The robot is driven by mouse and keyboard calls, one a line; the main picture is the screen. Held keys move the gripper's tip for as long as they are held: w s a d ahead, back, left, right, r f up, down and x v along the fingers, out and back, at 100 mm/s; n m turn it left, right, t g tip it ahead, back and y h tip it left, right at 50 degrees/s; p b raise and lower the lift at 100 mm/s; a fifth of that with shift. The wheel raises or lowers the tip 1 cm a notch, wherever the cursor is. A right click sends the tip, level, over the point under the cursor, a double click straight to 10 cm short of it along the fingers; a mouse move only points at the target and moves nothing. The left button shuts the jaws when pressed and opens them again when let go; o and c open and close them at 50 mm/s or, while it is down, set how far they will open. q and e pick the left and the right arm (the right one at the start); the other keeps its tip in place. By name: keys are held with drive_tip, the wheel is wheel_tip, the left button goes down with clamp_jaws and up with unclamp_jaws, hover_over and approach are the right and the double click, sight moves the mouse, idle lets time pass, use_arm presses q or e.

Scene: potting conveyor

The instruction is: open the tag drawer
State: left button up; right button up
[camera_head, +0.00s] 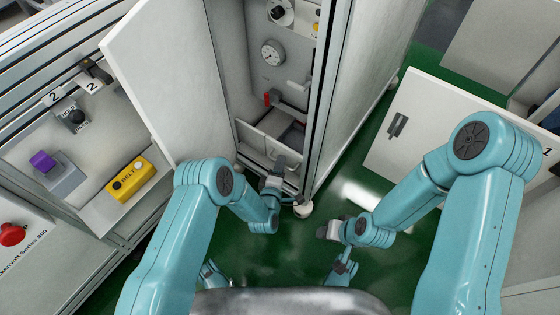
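A pale grey drawer (256,146), which I take to be the tag drawer, sits low inside the open cabinet. A darker space shows behind the top edge of its front, so it looks partly pulled out. My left gripper (279,168) is at the right part of the drawer front and hides part of it. Whether its fingers are shut on a handle cannot be made out. My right gripper (328,231) hangs over the green floor, right of and apart from the cabinet; its fingers are too small to read.
The cabinet's left door (165,75) stands open, and a white door panel (425,120) with a dark handle is at right. A gauge (272,53) and a red handle (268,98) are above the drawer. A yellow BELT box (132,180) is at left. Green floor (310,262) lies in front.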

use_arm(q)
drive_tip(key=shift+w+f, duration=0.1)
drive_tip(key=shift+f, duration=0.05)
use_arm(e)
drive_tip(key=shift+w, duration=0.35)
use_arm(q)
clamp_jaws()
use_arm(e)
drive_tip(key=shift+s, duration=0.15)
